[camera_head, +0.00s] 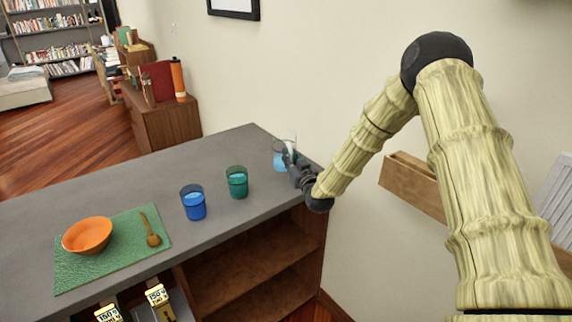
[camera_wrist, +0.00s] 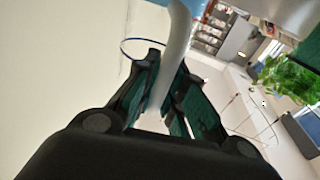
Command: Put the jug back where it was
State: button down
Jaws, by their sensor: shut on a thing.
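The jug (camera_head: 279,155) is clear with light blue in its lower part. It is at the far right end of the grey counter (camera_head: 110,190), partly hidden by my gripper (camera_head: 291,160). My gripper is shut on the jug's handle. In the wrist view the pale curved handle (camera_wrist: 178,40) runs between the dark fingers of my gripper (camera_wrist: 165,85). The jug looks about upright. I cannot tell whether its base touches the counter.
A teal glass (camera_head: 237,182) and a blue glass (camera_head: 194,203) stand left of the jug. Further left, an orange bowl (camera_head: 88,235) and a wooden spoon (camera_head: 150,232) lie on a green mat (camera_head: 110,265). The wall rises behind the counter's right end.

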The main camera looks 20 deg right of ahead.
jog(key=shift+w+f+p, duration=0.25)
jog(key=shift+f+p, duration=0.55)
jog(key=shift+f, duration=1.1)
jog(key=c, duration=1.5)
grip_release()
jog(key=shift+s, duration=0.1)
jog(key=shift+r, duration=0.15)
